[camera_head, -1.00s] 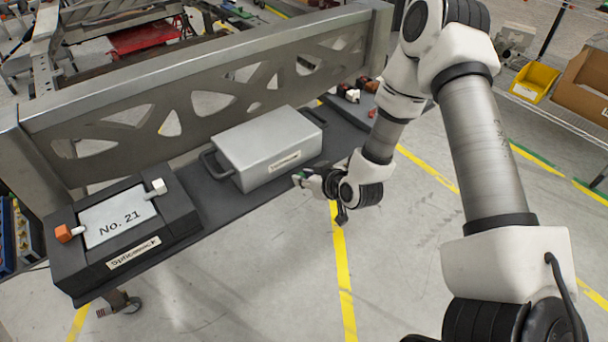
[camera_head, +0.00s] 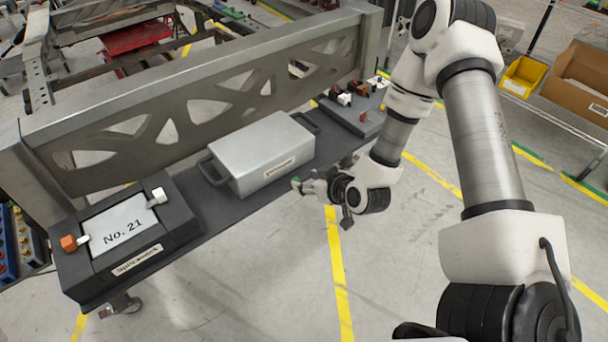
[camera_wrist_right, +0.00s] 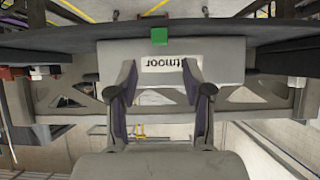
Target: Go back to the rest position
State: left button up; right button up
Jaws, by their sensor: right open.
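My right gripper (camera_head: 304,185) is open and hangs over the floor just off the front edge of the dark bench, to the right of and below the grey box. Its two dark fingers (camera_wrist_right: 160,78) show apart in the right wrist view, with the box behind them. A small green block (camera_wrist_right: 159,36) shows past the gap between the fingers. I cannot tell whether it touches anything. The grey lidded box (camera_head: 262,146) with side handles stands on the bench. My left gripper is not in view.
A metal beam (camera_head: 200,75) runs behind. The floor in front is clear.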

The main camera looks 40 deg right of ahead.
jog(key=shift+s, duration=0.1)
dwell(0.4)
jog(key=s+a+f+n+g, duration=0.3)
jog(key=s+a+f+g, duration=0.2)
jog(key=s+a+f, duration=0.45)
jog(key=s+f+m+g, duration=0.2)
jog(key=s+f+g, duration=0.1)
jog(key=s, duration=0.5)
jog(key=s+f+m+g+h, duration=0.1)
jog(key=s+f+m+g, duration=0.1)
jog(key=s, duration=0.6)
jog(key=shift+d+f+m+g, duration=0.3)
jog(key=shift+d+f+g, duration=0.15)
jog(key=shift+f+g, duration=0.2)
